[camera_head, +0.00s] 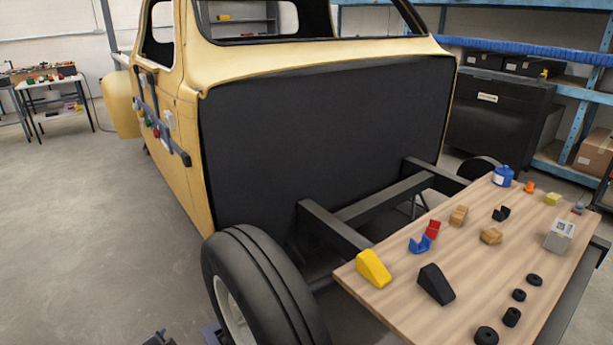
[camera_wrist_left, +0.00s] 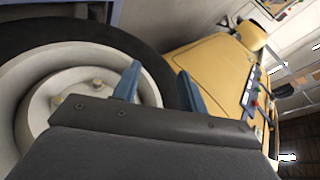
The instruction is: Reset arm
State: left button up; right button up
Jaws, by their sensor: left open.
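My left gripper (camera_wrist_left: 160,76) shows in the left wrist view with its two blue fingers apart and nothing between them. It is open and empty, in front of the truck's wheel (camera_wrist_left: 98,84), with the yellow truck body (camera_wrist_left: 215,65) beyond. I cannot tell how far the fingers are from the tyre. In the head view, small dark and bluish parts at the bottom edge, left of the wheel (camera_head: 262,290), may be my left arm. My right gripper is in neither view.
A wooden table (camera_head: 440,290) at the right holds a yellow wedge (camera_head: 374,268), a black wedge (camera_head: 436,284), a blue container (camera_head: 503,176) and several small parts. Dark frame rails (camera_head: 335,228) run behind the truck cab. The floor (camera_head: 90,240) at the left is clear.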

pick_arm(q)
jog(key=s+d+r+n+g+h+p, duration=0.1)
jog(key=s+d+r+n+g, duration=0.1)
jog(key=s+d+r, duration=0.5)
jog(key=s+d+r+n+g+h, duration=0.2)
jog(key=s+d+g, duration=0.1)
jog(key=s+d, duration=0.85)
jog(key=s+d+r+n+g+h+p, duration=0.1)
jog(key=s+d+r+n+g, duration=0.1)
jog(key=s+d+r, duration=0.5)
jog(key=s+d+f+g, duration=0.1)
jog(key=s+d+f, duration=0.1)
jog(key=s, duration=0.4)
jog(key=s+d+f+n, duration=0.1)
jog(key=s+d+f, duration=0.1)
jog(key=s, duration=0.3)
jog(key=shift+s+d+g+h, duration=0.35)
jog(key=shift+d+g+h, duration=0.05)
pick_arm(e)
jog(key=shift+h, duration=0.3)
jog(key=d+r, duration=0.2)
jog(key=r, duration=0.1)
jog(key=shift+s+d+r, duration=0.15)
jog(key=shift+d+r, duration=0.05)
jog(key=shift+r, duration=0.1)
pick_arm(q)
jog(key=shift+w, duration=0.1)
